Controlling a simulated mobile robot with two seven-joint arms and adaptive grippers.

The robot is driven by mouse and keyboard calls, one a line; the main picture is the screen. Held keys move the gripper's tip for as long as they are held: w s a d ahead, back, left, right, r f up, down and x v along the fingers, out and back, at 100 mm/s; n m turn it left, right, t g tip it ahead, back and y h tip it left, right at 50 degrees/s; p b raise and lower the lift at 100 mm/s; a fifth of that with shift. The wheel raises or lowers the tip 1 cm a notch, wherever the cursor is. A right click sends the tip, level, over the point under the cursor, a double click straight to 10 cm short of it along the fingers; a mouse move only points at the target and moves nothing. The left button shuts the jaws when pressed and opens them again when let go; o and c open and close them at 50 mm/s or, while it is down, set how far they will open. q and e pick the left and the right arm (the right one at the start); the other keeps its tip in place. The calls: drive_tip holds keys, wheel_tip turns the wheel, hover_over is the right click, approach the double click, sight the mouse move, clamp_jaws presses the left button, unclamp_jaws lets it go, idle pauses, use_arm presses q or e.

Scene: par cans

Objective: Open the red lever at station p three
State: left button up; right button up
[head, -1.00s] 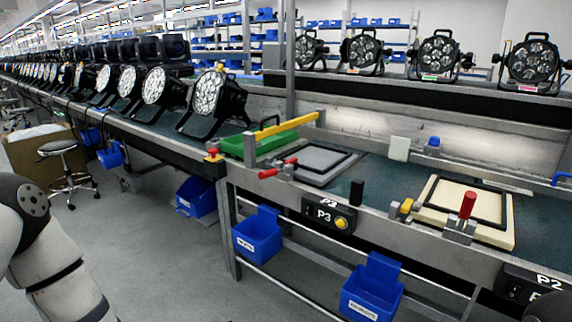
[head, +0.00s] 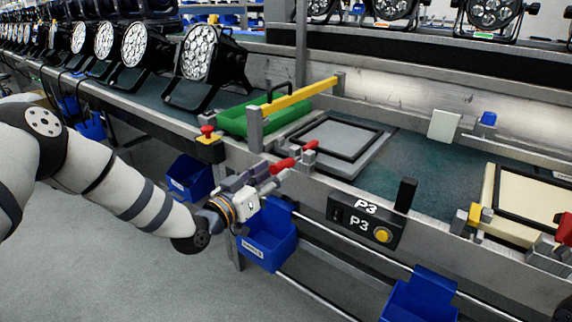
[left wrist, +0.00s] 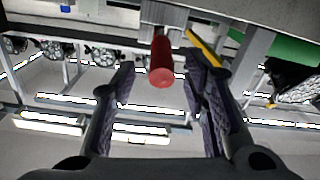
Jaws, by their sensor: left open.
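The red lever (head: 284,164) of station P3 lies low at the table's front edge, left of the P3 button box (head: 364,222). My left gripper (head: 268,179) is at the lever's near end in the head view. In the left wrist view the red lever (left wrist: 161,63) points toward the camera, between the two open fingers (left wrist: 160,90), toward their far ends. The fingers partly hide the lever's mount in the head view. My right gripper is not in view.
A green tray (head: 232,119) and a yellow bar (head: 300,96) stand behind the lever. Blue bins (head: 268,240) hang below the table edge. A grey fixture plate (head: 352,150) lies on the table.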

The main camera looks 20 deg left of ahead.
sight(284, 164)
use_arm(q)
drive_tip(key=x, duration=0.5)
drive_tip(key=shift+f+b, duration=0.2)
drive_tip(key=shift+b, duration=0.15)
drive_tip(key=shift+w+d+r, duration=0.1)
drive_tip(key=shift+w, duration=0.3)
clamp_jaws()
